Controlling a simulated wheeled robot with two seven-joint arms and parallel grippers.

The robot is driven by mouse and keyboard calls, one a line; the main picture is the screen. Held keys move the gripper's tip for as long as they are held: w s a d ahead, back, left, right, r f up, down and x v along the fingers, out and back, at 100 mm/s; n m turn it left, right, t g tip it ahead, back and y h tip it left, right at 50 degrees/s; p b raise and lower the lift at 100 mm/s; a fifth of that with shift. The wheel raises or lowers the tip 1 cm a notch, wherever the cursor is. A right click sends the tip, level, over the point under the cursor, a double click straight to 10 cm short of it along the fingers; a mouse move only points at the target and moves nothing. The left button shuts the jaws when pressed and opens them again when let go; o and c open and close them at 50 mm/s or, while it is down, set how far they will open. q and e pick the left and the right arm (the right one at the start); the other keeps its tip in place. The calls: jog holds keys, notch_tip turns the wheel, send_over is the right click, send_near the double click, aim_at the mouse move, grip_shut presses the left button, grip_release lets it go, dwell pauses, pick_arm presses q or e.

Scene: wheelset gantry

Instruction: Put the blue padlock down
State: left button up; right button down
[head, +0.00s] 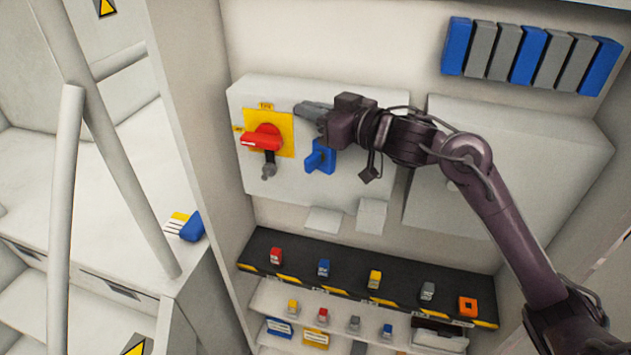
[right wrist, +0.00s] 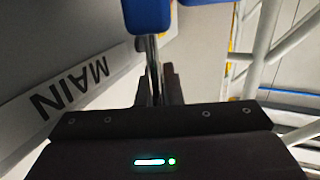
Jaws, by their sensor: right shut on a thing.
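My right gripper (head: 304,110) reaches in from the right, high in front of the white box with the red switch handle. It is shut on the blue padlock (head: 325,155), which hangs just below the fingers. In the right wrist view a metal shackle runs from the blue padlock body (right wrist: 147,15) down between the fingers (right wrist: 158,88). A second blue part shows at that view's top edge, cut off; I cannot tell what it is. My left gripper is not in view.
The red switch handle (head: 262,137) on its yellow plate (head: 285,122) is left of the padlock. Below, a black shelf (head: 350,283) carries several coloured items in a row, with gaps between them. A lower white shelf holds smaller ones. A second white box (head: 500,150) stands behind my arm.

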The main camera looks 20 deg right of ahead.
aim_at(328, 166)
notch_tip(328, 166, down, 16)
jog(key=p, duration=0.2)
jog(key=shift+w+r, duration=0.2)
jog(key=shift+f, duration=0.15)
jog(key=c, duration=1.6)
grip_release()
